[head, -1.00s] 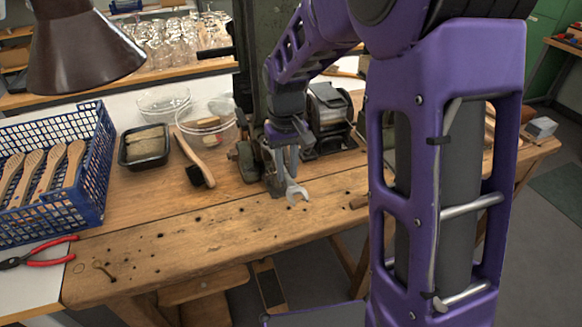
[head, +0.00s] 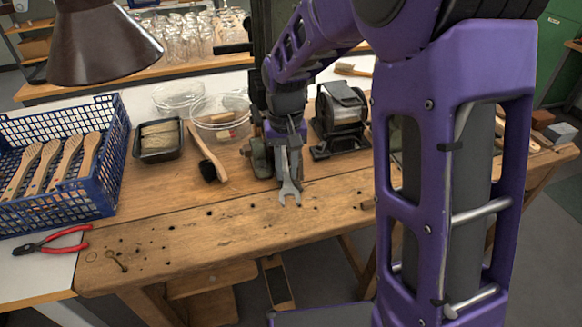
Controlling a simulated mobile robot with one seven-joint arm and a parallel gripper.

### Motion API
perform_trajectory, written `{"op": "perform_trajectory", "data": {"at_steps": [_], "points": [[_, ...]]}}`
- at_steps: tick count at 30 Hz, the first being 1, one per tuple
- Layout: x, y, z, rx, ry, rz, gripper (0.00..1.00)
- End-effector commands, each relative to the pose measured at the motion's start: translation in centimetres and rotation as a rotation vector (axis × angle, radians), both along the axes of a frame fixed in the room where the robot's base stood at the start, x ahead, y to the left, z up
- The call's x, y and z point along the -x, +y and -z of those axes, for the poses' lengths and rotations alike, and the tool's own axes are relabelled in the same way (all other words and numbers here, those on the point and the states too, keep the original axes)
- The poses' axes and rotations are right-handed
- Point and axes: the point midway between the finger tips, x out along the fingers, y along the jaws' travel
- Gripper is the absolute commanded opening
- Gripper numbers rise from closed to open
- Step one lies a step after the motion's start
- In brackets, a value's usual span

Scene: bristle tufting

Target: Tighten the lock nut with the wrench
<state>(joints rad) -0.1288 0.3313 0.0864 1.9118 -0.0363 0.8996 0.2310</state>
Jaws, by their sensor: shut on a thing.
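The wrench (head: 290,190) is grey metal with an open-ended jaw. It hangs down from my gripper (head: 284,150), which is shut on it. Its open jaw points down, at or just above the wooden bench top (head: 240,232); I cannot tell whether it touches. A dark metal machine (head: 259,158) stands on the bench just behind and left of my gripper, partly hidden by my arm. I cannot make out the lock nut in this view.
A brush (head: 207,158) lies left of the machine, near clear bowls (head: 220,112) and a black tray (head: 158,140). A blue crate (head: 105,190) holds several wooden handles. Red pliers (head: 55,241) lie at front left. A black device (head: 340,118) stands right of my gripper. The front bench is mostly clear.

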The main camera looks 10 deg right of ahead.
Motion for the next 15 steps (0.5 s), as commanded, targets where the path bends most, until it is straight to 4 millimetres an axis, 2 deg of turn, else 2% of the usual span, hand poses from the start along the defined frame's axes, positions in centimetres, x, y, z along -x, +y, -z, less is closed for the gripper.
{"op": "perform_trajectory", "data": {"at_steps": [15], "points": [[-0.1,1.6,0.0,-0.001,0.0,0.109,0.0]]}}
